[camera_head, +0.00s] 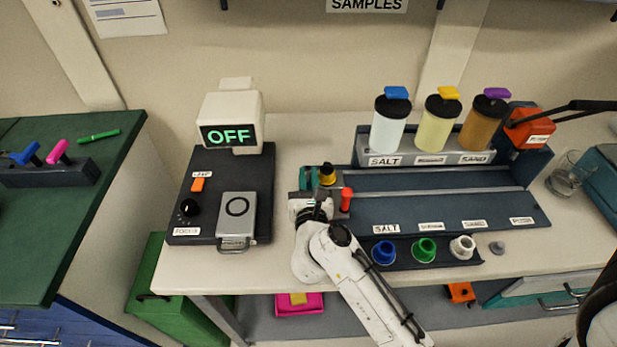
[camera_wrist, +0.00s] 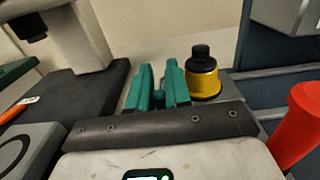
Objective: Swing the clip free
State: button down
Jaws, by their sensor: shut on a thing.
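My gripper (camera_head: 309,180) has teal fingers and is at the left end of the dark blue rack. In the wrist view my gripper (camera_wrist: 158,82) has its two fingers close around a small dark teal knob (camera_wrist: 158,98). The rest of this piece is hidden by the fingers and my gripper body. No clip can be clearly made out, and I cannot tell if the knob belongs to it. A yellow part with a black top (camera_head: 327,174) stands just right of the fingers; it also shows in the wrist view (camera_wrist: 203,76). A red post (camera_head: 346,200) stands to the right (camera_wrist: 298,128).
The dark instrument (camera_head: 198,165) with an "OFF" display and a grey box (camera_head: 236,218) stand close on the left. The rack (camera_head: 440,211) extends right, with lidded jars behind. Blue, green and white cups (camera_head: 426,248) stand in front. Bare bench shows along the front edge.

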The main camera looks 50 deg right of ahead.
jog(key=shift+r, duration=0.1)
jog(key=shift+r+n+t+y+p, duration=0.15)
jog(key=shift+n+t+y+p, duration=0.25)
jog(key=shift+p, duration=0.6)
jog(key=shift+s+d+f+n+t+y+p, duration=0.1)
jog(key=shift+s+f+n+t+y+p, duration=0.15)
jog(key=shift+t+p, duration=0.2)
jog(key=shift+w, duration=0.1)
jog(key=c, duration=1.4)
grip_release()
jog(key=shift+c, duration=0.2)
